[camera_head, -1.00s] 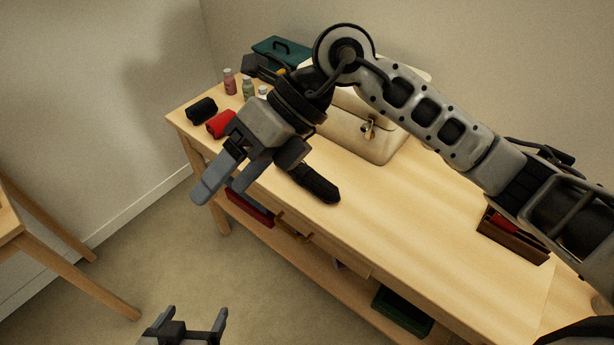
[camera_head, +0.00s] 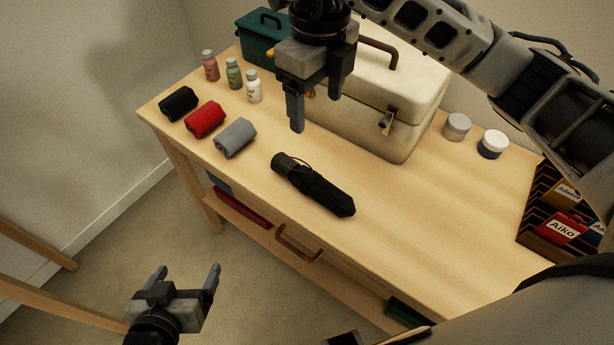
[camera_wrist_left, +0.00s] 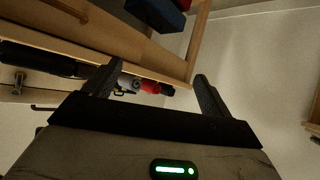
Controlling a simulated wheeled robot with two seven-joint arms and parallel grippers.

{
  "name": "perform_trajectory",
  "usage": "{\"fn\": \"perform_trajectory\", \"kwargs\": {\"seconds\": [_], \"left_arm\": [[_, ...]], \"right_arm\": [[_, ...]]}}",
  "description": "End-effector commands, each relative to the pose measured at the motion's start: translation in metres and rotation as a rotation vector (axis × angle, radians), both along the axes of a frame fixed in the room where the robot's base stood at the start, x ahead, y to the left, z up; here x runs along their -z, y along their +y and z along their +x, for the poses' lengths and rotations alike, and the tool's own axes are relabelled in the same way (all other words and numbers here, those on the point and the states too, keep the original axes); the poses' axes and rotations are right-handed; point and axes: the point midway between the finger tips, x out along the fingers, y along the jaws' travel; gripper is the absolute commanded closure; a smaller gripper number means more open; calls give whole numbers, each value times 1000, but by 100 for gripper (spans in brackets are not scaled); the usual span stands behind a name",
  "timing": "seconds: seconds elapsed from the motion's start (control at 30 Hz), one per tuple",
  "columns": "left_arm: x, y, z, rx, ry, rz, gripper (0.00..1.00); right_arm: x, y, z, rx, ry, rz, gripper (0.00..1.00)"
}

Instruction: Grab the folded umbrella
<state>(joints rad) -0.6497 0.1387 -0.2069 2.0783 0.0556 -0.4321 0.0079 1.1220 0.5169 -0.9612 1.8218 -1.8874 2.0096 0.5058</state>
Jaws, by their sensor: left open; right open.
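The folded umbrella (camera_head: 314,186) is black and lies slantwise on the wooden table, clear of both grippers. A long dark shape at the left edge of the left wrist view looks like the umbrella, but I cannot be sure. My left gripper (camera_head: 187,273) is open and empty, in front of the table over the floor, lower left of the umbrella. Its two fingers also show in the left wrist view (camera_wrist_left: 155,80). My right gripper (camera_head: 315,108) is open and points down above the table, behind the umbrella and in front of the cream case.
Black, red and grey rolled cloths (camera_head: 205,120) lie left of the umbrella, with three small bottles (camera_head: 233,74) behind. A cream case (camera_head: 405,125) and a teal box (camera_head: 262,45) stand at the back. Two jars and a dark tray (camera_head: 535,220) are right. A drawer handle (camera_head: 298,243) juts from the front.

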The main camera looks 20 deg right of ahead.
Motion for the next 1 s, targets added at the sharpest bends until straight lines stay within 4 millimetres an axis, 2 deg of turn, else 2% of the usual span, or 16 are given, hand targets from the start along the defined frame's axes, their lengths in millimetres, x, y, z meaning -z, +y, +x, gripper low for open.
{"fn": "perform_trajectory", "kwargs": {"seconds": [0.03,0.17,0.43,0.8,1.0], "left_arm": [[15,-2,-6,1,13,-8,16],[27,-5,-12,3,25,-27,16],[22,-9,-7,2,-4,-57,16],[22,-10,-9,1,0,-63,16],[22,-10,-9,0,-2,-65,16]], "right_arm": [[16,0,0,0,1,1,29],[33,0,0,-1,0,1,29],[60,1,-1,-2,4,4,29],[133,1,-1,1,4,2,29],[150,1,-1,-1,1,2,29]]}}
